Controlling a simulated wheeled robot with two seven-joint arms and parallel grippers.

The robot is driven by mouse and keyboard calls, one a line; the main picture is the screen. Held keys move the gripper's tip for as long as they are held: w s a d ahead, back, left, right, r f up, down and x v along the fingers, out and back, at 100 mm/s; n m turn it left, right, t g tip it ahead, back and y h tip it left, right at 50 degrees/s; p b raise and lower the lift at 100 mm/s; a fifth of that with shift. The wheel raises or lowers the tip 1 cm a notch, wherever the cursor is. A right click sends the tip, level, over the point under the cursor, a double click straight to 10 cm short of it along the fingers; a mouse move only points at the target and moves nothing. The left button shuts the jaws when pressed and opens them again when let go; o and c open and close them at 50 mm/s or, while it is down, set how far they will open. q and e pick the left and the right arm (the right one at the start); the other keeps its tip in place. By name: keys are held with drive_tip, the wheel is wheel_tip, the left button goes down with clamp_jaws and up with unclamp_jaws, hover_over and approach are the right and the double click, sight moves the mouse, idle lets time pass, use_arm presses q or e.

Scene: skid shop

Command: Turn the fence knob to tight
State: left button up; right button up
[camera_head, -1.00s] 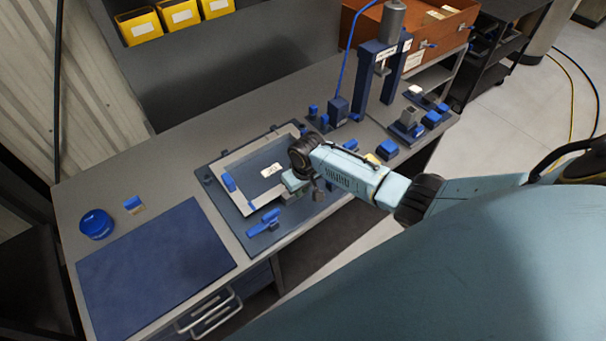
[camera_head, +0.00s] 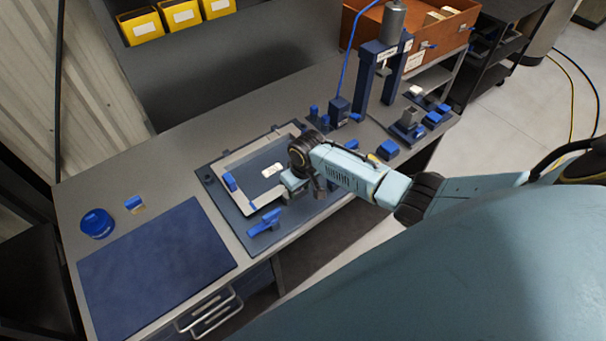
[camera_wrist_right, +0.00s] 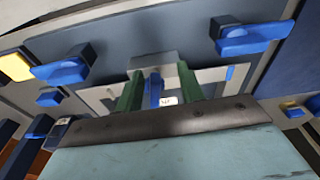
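The fixture board (camera_head: 215,188) lies on the bench with a pale rectangular frame (camera_head: 226,161) on it. My right gripper (camera_head: 287,194) is low over the frame's near right corner and hides that part. In the right wrist view my right gripper's green fingers (camera_wrist_right: 159,84) are apart. A narrow blue part (camera_wrist_right: 153,90), perhaps the fence knob, shows between them with a gap on each side. A grey block (camera_wrist_right: 153,63) lies just beyond the fingertips. A white label (camera_head: 271,170) lies inside the frame; its text is unreadable. My left gripper is out of view.
A blue lever clamp (camera_head: 263,223) stands at the board's near edge, close to my gripper; it also shows in the wrist view (camera_wrist_right: 252,38). A blue press (camera_head: 364,84) stands at the back right. A dark blue mat (camera_head: 155,265) at left is clear.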

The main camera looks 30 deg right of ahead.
drive_tip(key=shift+s+d, duration=0.15)
drive_tip(key=shift+d, duration=0.15)
wheel_tip(320, 180, up, 8)
idle(0.7)
drive_tip(key=shift+f, duration=0.1)
